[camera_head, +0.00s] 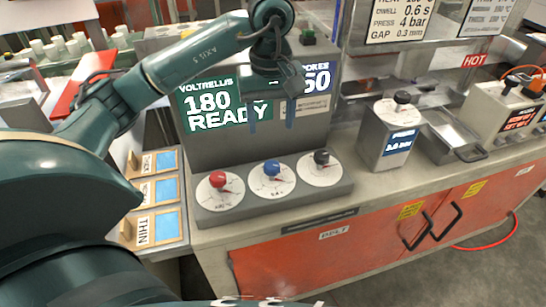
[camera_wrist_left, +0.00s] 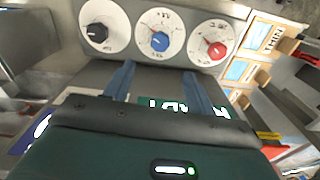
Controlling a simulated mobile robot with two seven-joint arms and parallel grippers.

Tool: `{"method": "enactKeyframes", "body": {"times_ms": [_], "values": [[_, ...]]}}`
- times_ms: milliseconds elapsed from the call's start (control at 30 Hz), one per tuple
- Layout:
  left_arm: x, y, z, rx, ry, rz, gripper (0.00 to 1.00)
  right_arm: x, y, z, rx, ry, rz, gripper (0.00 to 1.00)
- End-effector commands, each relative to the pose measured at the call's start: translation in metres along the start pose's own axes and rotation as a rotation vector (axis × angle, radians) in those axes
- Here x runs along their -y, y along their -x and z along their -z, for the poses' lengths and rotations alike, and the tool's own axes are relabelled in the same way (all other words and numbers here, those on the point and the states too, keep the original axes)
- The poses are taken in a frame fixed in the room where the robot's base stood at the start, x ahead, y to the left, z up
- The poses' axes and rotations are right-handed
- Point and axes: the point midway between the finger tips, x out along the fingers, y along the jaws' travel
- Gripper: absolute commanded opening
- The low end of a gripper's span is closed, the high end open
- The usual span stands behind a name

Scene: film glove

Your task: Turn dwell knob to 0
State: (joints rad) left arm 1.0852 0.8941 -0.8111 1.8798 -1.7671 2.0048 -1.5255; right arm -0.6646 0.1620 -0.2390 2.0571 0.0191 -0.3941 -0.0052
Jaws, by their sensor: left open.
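A grey control box carries three white dials in a row. They bear a red knob (camera_head: 218,179), a blue knob (camera_head: 271,167) and a black knob (camera_head: 321,157). The small dial lettering is too blurred to tell which knob is dwell. The same knobs show in the left wrist view: black (camera_wrist_left: 97,36), blue (camera_wrist_left: 158,41) and red (camera_wrist_left: 216,50). My left gripper (camera_head: 271,127) is open and empty, above and behind the dials, in front of the screen. In the left wrist view its fingers (camera_wrist_left: 158,72) point toward the blue knob without touching it. My right gripper is not in view.
The screen (camera_head: 230,118) behind the dials reads "180 READY". A grey box with a black knob (camera_head: 402,97) and a metal tray (camera_head: 455,135) stand to the right. Wooden holders with blue panels (camera_head: 166,190) lie to the left. An orange-fronted cabinet (camera_head: 300,262) is below.

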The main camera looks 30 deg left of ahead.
Motion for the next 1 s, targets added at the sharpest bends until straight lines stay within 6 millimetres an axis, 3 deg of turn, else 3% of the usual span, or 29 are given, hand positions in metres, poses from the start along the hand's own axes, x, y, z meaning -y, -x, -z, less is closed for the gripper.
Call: {"method": "enactKeyframes", "body": {"times_ms": [300,500,700,1000], "values": [[0.0,-0.068,-0.002,0.007,0.0,0.003,0.55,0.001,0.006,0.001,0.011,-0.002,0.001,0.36],[0.0,-0.098,-0.002,0.007,0.001,0.001,0.55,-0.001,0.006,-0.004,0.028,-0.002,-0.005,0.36],[-0.001,-0.11,-0.002,0.004,-0.001,-0.002,0.55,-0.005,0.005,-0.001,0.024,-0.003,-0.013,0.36],[-0.001,-0.111,-0.002,0.004,0.0,-0.003,0.52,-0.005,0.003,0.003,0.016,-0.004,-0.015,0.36]]}}
